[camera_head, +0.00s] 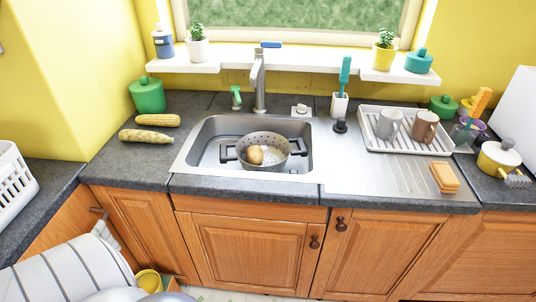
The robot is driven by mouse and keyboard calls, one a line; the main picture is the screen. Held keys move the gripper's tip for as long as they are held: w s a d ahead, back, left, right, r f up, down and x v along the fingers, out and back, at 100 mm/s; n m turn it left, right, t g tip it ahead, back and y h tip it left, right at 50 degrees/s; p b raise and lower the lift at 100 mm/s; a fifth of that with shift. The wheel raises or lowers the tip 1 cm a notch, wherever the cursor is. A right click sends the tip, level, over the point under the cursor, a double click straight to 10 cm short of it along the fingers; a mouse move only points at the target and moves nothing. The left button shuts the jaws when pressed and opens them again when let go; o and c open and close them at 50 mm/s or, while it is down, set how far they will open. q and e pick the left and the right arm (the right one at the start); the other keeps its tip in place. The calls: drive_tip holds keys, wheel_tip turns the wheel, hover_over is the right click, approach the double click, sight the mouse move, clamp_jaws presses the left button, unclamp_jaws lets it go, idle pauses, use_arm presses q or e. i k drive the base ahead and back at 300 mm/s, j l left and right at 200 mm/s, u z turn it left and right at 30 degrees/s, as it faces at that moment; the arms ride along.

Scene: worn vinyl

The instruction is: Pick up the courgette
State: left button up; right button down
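A long, pale, mottled vegetable (146,136), which looks like the courgette, lies on the dark worktop left of the sink. It lies roughly crosswise, just in front of a yellow corn cob (158,120), with a small gap between them. Nothing covers it. Neither of my grippers shows in the head view.
A green canister (147,95) stands behind the corn. The steel sink (190,150) to the right holds a grey colander (264,164) with a brown potato-like item in it. A white rack (12,185) stands far left. The worktop before the courgette is clear.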

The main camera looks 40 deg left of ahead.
sight(132, 135)
drive_tip(key=k+l+u, duration=0.1)
drive_tip(key=u, duration=1.95)
